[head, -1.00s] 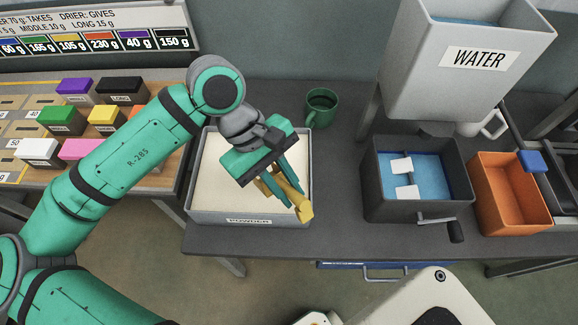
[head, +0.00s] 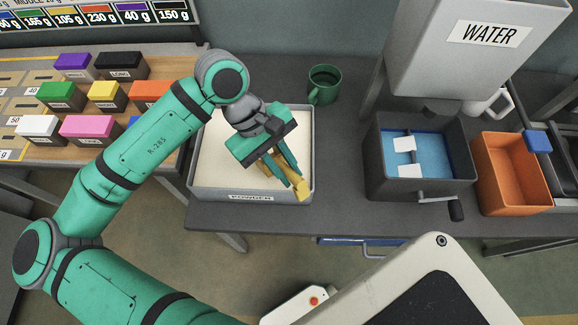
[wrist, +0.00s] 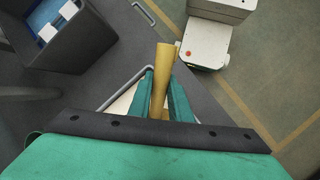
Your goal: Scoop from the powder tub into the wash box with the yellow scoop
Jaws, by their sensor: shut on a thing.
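The powder tub (head: 250,197) is a grey box labelled POWDER, filled with pale powder, on the dark table. My gripper (head: 292,180) is over the right part of the tub, shut on the yellow scoop (head: 302,190). The scoop's handle also shows between my fingers in the wrist view (wrist: 163,70). Its bowl is hidden, so I cannot tell whether it holds powder. The wash box (head: 418,190) is a dark box with blue liquid, white paddles and a side crank, right of the tub. It shows at the upper left of the wrist view (wrist: 75,50).
A grey WATER tank (head: 440,70) stands above and behind the wash box. An orange bin (head: 512,190) is right of it. A green mug (head: 322,85) stands behind the tub. Coloured blocks (head: 90,127) cover the left bench. Table between tub and wash box is clear.

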